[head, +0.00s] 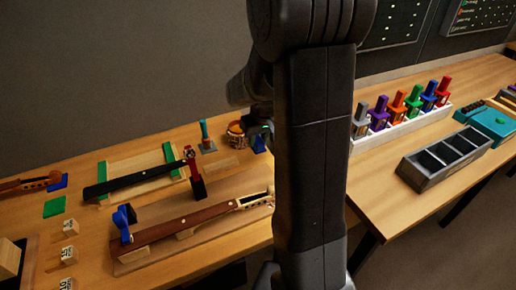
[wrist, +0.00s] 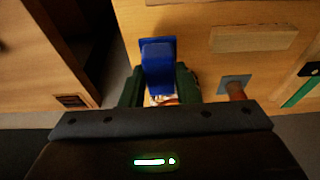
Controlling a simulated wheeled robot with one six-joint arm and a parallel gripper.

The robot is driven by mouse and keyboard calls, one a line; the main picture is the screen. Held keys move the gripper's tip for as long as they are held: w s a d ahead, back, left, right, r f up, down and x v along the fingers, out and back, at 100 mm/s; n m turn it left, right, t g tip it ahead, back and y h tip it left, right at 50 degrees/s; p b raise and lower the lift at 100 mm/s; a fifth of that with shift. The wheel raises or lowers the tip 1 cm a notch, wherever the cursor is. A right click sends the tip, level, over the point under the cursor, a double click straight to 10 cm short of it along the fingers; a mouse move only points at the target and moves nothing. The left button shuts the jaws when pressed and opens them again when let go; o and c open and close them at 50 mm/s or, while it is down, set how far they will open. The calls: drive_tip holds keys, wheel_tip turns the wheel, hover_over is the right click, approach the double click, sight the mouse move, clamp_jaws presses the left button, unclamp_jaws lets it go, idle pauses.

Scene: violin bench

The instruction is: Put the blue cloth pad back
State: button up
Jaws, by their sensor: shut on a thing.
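In the wrist view, my gripper (wrist: 159,88) is shut on a blue, flat-sided thing that looks like the blue cloth pad (wrist: 158,60). The pad stands out beyond the fingers. In the head view, a small blue patch of the pad (head: 259,145) shows beside the basket, just left of my arm. My arm hides most of the gripper there. Another flat blue piece (head: 58,182) lies at the far left, by a violin neck's scroll. I cannot tell whether the held pad touches the bench.
A woven basket (head: 237,134) and a teal-handled tool on a grey base (head: 207,139) stand close to the gripper. Violin necks lie on the left bench (head: 92,240). A gap separates it from the right bench, which holds a rack of coloured tools (head: 405,125) and a grey divided tray (head: 444,160).

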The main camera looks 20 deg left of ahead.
sight(259, 142)
drive_tip(key=shift+f, duration=1.9)
drive_tip(key=shift+f, duration=0.2)
drive_tip(key=o, duration=1)
drive_tip(key=shift+o, duration=0.2)
drive_tip(key=shift+r, duration=0.1)
drive_tip(key=shift+d+r, duration=0.1)
drive_tip(key=shift+r, duration=0.4)
drive_tip(key=v, duration=1.1)
drive_tip(key=shift+s, duration=0.15)
drive_tip(key=shift+r, duration=0.1)
